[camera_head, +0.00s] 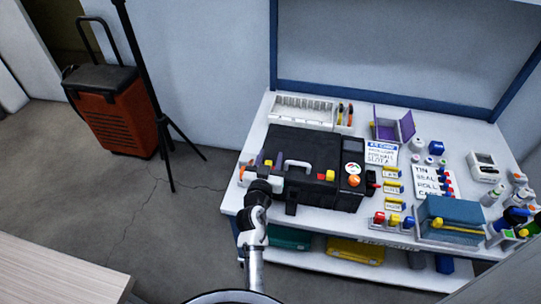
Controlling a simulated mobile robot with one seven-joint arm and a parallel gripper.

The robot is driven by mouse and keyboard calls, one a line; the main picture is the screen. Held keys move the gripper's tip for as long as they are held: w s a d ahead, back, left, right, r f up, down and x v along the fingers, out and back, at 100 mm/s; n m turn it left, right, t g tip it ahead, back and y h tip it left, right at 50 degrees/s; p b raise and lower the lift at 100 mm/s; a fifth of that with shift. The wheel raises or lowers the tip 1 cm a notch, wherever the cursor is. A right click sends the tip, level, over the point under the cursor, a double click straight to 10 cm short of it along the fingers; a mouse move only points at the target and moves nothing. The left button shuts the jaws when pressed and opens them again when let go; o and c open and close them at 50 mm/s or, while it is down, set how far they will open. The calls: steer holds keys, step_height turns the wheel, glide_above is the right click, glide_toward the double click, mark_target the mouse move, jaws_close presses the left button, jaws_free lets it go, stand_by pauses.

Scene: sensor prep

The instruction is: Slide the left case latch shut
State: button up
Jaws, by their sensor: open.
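The black case (309,146) lies closed on the white workbench, with a pale handle (297,165) on its front side. A yellow and red latch (326,176) shows on the front at the right. A small yellow piece (268,163) shows at the left of the front, likely the left latch, partly hidden by my gripper. My gripper (261,171) is at the case's left front corner, with its jaws open. I cannot tell whether it touches the latch, or the latch's exact position.
A white divided tray (303,101) stands behind the case and a purple open box (406,128) at the back right. Labels, bottles and a blue box (450,210) crowd the bench's right. An orange wheeled case (115,120) stands on the floor at left, beside a black tripod (155,95).

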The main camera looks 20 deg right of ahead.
jaws_close()
stand_by(0.3)
steer(key=shift+s+d, duration=0.45)
steer(key=shift+d, duration=0.2)
jaws_free()
steer(key=shift+s+d, duration=0.1)
